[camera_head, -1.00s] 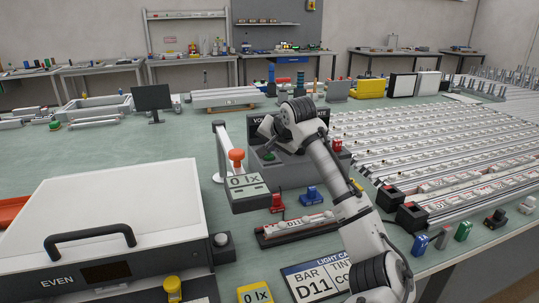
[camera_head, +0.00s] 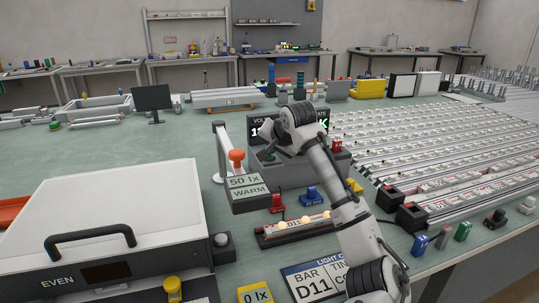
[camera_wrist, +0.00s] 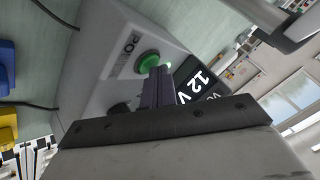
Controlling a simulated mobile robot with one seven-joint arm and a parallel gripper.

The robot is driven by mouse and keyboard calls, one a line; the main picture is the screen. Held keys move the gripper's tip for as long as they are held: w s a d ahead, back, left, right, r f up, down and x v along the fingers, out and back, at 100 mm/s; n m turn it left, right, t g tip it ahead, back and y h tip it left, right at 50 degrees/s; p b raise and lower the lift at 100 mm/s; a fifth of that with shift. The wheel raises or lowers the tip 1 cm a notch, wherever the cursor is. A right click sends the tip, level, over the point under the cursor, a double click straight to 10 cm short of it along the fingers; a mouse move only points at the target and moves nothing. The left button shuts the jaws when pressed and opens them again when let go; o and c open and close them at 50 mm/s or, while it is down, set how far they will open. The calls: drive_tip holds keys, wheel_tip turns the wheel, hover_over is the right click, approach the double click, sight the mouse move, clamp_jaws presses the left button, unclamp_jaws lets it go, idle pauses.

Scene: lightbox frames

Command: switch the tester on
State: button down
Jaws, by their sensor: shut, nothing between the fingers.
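The tester is a grey box (camera_head: 292,175) with a black display (camera_head: 258,124), partly hidden behind my arm in the head view. The display is lit with white digits and some green. In the wrist view the box (camera_wrist: 95,75) shows a green round button (camera_wrist: 148,62), a small lit green spot beside it, and the display (camera_wrist: 203,82) reading "12 V". My gripper (camera_wrist: 157,72) is shut and empty, its fingertips close to the green button; contact cannot be told. In the head view my gripper (camera_head: 270,151) is above the box.
A light bar (camera_head: 296,226) with glowing lamps lies in front of the tester. A meter (camera_head: 248,190) beside it reads "50 lx WARM". Red (camera_head: 277,203) and blue (camera_head: 311,195) clips stand near. Long rails fill the right; a white-lidded case (camera_head: 110,215) stands left.

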sight(270, 158)
idle(0.3)
drive_tip(key=shift+r+p, duration=0.35)
drive_tip(key=shift+p, duration=0.25)
wheel_tip(270, 158, up, 6)
drive_tip(key=p, duration=0.6)
